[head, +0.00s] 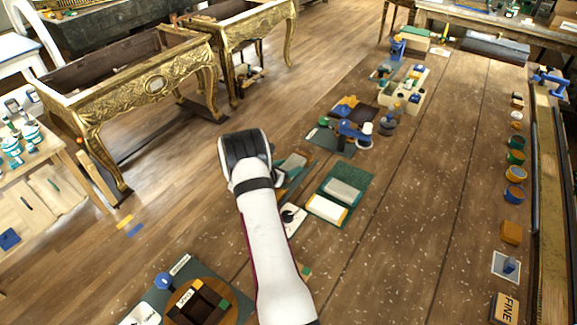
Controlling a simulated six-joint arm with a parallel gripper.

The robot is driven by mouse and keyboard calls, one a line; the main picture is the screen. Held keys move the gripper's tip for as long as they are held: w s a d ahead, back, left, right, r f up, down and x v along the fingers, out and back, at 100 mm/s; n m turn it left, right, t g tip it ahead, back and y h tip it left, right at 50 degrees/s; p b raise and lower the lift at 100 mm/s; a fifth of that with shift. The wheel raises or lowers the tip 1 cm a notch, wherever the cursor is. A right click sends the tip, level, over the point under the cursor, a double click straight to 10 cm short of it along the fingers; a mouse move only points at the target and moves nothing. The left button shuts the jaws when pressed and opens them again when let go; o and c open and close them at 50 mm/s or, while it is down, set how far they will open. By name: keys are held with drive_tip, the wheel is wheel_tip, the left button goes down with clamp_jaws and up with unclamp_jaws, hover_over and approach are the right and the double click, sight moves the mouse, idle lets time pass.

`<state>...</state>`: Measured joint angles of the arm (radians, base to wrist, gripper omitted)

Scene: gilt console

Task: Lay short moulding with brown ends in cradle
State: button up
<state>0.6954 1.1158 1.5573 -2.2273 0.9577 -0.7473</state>
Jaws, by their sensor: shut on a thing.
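My white arm (268,245) reaches up from the bottom middle to a black-capped joint (246,150). My gripper does not show; the arm appears to hide it. I cannot make out a short moulding with brown ends, and no cradle can be identified for sure. A round brown board (232,298) at the bottom left bears a dark, box-like holder (205,304) with a small label too small to read. A green mat (362,180) right of my arm bears a pale grey-green block (342,190) and a cream block with a yellow edge (326,209).
The wooden bench (425,220) is clear right of the green mat. Several pots (515,174) line its right edge, near a "FINE" card (506,308). A cream holder (408,95) and blue tools (355,132) stand farther back. Gilt consoles (140,85) stand on the floor to the left.

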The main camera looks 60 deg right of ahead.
drive_tip(key=shift+f, duration=0.2)
idle(0.5)
drive_tip(key=o, duration=1.5)
drive_tip(key=shift+a, duration=0.1)
drive_tip(key=v, duration=1.5)
drive_tip(key=shift+a+r, duration=0.15)
drive_tip(key=shift+a, duration=0.15)
